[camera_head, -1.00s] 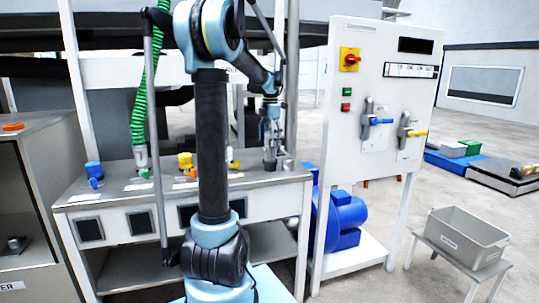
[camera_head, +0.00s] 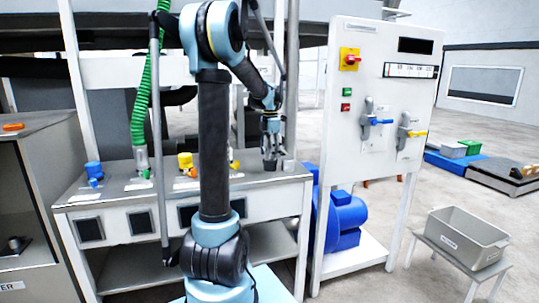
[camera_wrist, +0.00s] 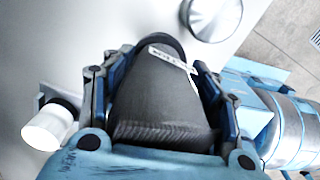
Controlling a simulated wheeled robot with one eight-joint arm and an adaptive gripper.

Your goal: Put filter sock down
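The filter sock (camera_head: 270,165) is a dark grey tapered sleeve. In the head view it stands on the right part of the metal bench (camera_head: 258,178), just below my gripper (camera_head: 271,138). In the wrist view the dark ribbed sock (camera_wrist: 160,100), with a white label near its far end, lies between the two fingers of my gripper (camera_wrist: 156,62). The fingers are spread on either side of it, with a narrow gap showing along the left side. Contact on the right side is hard to tell.
A small grey cup (camera_head: 289,166) stands right beside the sock. Blue (camera_head: 93,170) and yellow (camera_head: 185,160) fittings and a green hose (camera_head: 141,115) are further left. A white control panel (camera_head: 385,100) stands to the right, with a grey bin (camera_head: 468,238) beyond on a stand.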

